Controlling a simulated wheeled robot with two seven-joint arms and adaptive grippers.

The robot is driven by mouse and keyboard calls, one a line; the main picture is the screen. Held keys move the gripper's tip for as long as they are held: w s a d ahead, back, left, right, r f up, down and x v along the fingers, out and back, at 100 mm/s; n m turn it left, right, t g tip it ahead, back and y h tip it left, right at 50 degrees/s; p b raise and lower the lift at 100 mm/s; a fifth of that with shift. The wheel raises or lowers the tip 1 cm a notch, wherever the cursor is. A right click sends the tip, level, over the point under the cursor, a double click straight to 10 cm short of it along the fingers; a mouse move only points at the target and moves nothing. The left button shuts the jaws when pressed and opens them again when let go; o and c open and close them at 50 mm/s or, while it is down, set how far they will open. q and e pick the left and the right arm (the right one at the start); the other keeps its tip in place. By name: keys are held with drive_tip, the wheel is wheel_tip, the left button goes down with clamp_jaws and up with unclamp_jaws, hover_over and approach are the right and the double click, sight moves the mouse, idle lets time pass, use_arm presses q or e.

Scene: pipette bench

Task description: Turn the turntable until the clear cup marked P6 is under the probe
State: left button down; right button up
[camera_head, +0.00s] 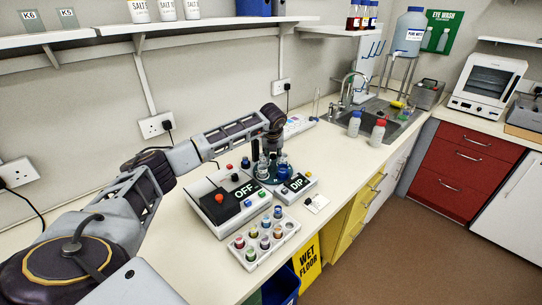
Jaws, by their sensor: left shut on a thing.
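The turntable (264,179) is a dark round disc on the bench, between the white box marked OFF and the small box marked DIP. Small vessels stand on it, including a blue flask (284,168). I cannot make out a P6 mark at this size, nor tell the probe apart from the dark upright parts here. My left gripper (269,156) points down over the turntable from the arm above. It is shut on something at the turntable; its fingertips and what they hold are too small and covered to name. My right gripper is out of view.
The white box marked OFF (217,199) and the box marked DIP (299,186) flank the turntable. A rack (250,255) of several coloured vials stands near the front edge. Two white bottles (354,124) stand by the sink.

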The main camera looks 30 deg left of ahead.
use_arm(q)
drive_tip(key=c, duration=1.2)
unclamp_jaws()
drive_tip(key=shift+r, duration=0.1)
drive_tip(key=v, duration=1.1)
drive_tip(key=shift+s+d+r, duration=0.15)
drive_tip(key=shift+r, duration=0.15)
wheel_tip(320, 180, up, 9)
drive_tip(key=p, duration=0.9)
drive_tip(key=shift+r+p, duration=0.5)
drive_tip(key=shift+p, duration=0.05)
